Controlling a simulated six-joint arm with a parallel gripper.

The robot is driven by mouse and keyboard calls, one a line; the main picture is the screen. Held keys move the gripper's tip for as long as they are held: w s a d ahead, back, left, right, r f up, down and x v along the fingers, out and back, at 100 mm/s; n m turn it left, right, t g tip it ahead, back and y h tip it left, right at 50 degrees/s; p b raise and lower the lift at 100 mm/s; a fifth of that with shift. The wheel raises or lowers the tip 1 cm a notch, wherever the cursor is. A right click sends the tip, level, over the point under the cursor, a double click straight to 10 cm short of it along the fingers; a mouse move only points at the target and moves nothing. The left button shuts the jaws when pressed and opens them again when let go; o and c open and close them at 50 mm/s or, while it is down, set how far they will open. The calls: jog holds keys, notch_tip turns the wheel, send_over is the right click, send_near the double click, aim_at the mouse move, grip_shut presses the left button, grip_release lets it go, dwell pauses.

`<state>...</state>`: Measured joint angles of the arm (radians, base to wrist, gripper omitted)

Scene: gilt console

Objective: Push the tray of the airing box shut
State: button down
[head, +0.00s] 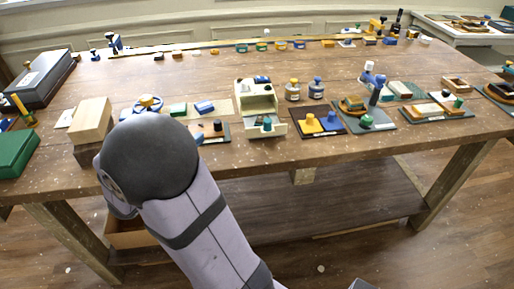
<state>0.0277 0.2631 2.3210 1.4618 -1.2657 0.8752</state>
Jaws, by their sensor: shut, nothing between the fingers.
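A cream box (243,97), which looks like the airing box, stands near the front edge of the table, a little left of centre. Its tray (280,129) seems to stick out toward the table's front edge, with a teal knob (267,124) at its front. How far out it stands is hard to tell at this size. My gripper is not visible; my arm's large dark joint covers the area to the left of the box, and no fingers show.
Left of the box are a small dark board (222,136) and a wooden block (90,120). Right of it are a two-colour tray with knobs (334,131) and two small jars (293,91) (316,88).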

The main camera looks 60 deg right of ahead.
jog(key=s+f+m+g+h+b, duration=0.1)
jog(key=s+m+g+h+b, duration=0.15)
jog(key=s+m+g, duration=0.7)
jog(key=s+d+p, duration=0.1)
jog(key=d, duration=0.2)
jog(key=s+d+n+t, duration=0.1)
jog(key=d, duration=0.3)
jog(key=s+d+n+p, duration=0.1)
jog(key=d, duration=0.2)
jog(key=shift+s+d+r+n+y+p, duration=0.1)
jog(key=shift+s+d+n+y+p, duration=0.05)
jog(key=shift+s+n+y+p, duration=0.2)
jog(key=shift+w+d+p, duration=0.2)
jog(key=shift+w+d, duration=0.1)
jog(key=shift+d, duration=0.2)
jog(key=shift+w+d+p, duration=0.15)
jog(key=shift+w+d, duration=0.1)
jog(key=shift+d, duration=0.2)
jog(key=shift+w+d, duration=0.5)
jog(key=shift+d, duration=0.25)
